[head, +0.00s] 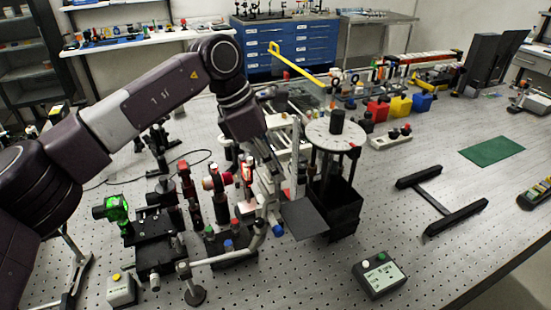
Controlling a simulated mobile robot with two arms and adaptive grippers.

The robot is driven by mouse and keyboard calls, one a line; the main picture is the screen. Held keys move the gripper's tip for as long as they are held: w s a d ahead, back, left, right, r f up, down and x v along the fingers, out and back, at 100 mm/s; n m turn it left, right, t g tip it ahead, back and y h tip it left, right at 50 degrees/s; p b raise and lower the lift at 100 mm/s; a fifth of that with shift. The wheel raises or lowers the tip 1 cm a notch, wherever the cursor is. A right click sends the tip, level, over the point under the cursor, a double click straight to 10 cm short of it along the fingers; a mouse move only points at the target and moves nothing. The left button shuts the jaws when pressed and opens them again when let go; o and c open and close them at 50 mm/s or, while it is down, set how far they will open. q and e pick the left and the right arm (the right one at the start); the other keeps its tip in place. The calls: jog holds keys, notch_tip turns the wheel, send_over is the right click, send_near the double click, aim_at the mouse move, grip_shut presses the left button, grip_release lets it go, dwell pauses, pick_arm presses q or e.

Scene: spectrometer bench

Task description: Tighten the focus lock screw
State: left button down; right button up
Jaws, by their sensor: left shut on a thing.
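My left arm comes in from the left and reaches down over the middle of the bench. My left gripper (271,183) points down among the optics, beside the dark stand with the round white dial (334,135). It is shut on a small part that its own fingers and the crowded mounts hide. I cannot make out the focus lock screw for certain. A blue knob (276,230) shows just below the gripper. My right gripper is not in view.
A green-bodied device (116,211) and black mounts stand left of the gripper. A control box with a green button (379,274) is at the front. A black H-shaped frame (440,201) and a green mat (491,151) lie at the right, with bare perforated bench around them.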

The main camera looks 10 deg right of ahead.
pick_arm(q)
jog(key=m+p, duration=0.1)
jog(key=m+g+p, duration=0.1)
jog(key=m+p, duration=0.1)
jog(key=shift+w+r, duration=0.15)
jog(key=shift+r, duration=0.15)
jog(key=shift+f+m+g+y+p, duration=0.2)
jog(key=shift+m+g+y+p, duration=0.3)
jog(key=shift+m+p, duration=0.8)
jog(key=shift+w+m, duration=0.1)
jog(key=shift+m, duration=0.2)
jog(key=c, duration=2)
grip_release()
jog(key=shift+o, duration=0.2)
jog(key=shift+r, duration=0.1)
jog(key=v, duration=0.7)
jog(key=shift+a, duration=0.15)
